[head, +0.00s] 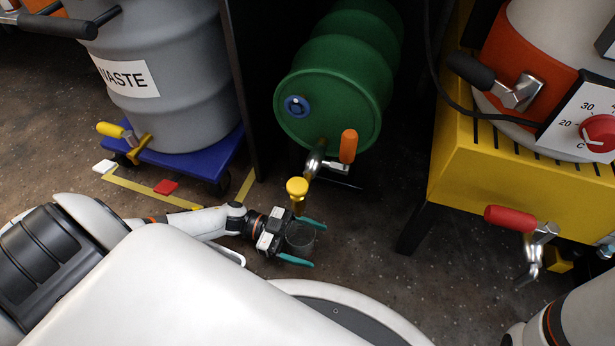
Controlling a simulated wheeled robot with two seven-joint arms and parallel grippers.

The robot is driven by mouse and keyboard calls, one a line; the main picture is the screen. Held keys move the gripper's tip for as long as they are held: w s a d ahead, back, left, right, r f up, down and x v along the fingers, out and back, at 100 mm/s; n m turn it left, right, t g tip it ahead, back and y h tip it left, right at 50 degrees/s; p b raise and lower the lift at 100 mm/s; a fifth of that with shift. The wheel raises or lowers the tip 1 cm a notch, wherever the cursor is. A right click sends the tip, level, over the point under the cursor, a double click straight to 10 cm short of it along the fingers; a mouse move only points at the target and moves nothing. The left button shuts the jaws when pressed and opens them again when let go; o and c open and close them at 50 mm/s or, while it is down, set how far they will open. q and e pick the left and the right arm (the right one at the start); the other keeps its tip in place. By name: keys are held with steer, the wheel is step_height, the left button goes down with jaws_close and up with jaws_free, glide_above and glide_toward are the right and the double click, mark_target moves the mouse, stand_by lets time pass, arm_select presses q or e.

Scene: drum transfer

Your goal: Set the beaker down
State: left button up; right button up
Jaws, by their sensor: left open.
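The beaker (300,236) is a small, dark, see-through cup at the middle of the view, low near the floor. My left gripper (305,243) has its two teal fingers spread apart, one on each side of the beaker. I cannot tell whether either finger touches it, or whether its base rests on the floor. My right gripper is out of view; only part of my right arm shows at the lower right.
A green drum (335,85) with an orange-handled tap (348,146) lies behind the gripper. A yellow round-topped piece (297,187) stands close by. The grey waste drum (165,75) is on a blue dolly (200,160). A yellow stand (470,170) is right; floor between is clear.

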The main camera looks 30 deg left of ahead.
arm_select(q)
steer(key=shift+a+r, duration=0.2)
steer(key=p+v, duration=0.3)
steer(key=v, duration=0.3)
steer(key=shift+s+a, duration=0.1)
steer(key=shift+s, duration=0.05)
steer(key=shift+s+a, duration=0.1)
steer(key=shift+a, duration=0.3)
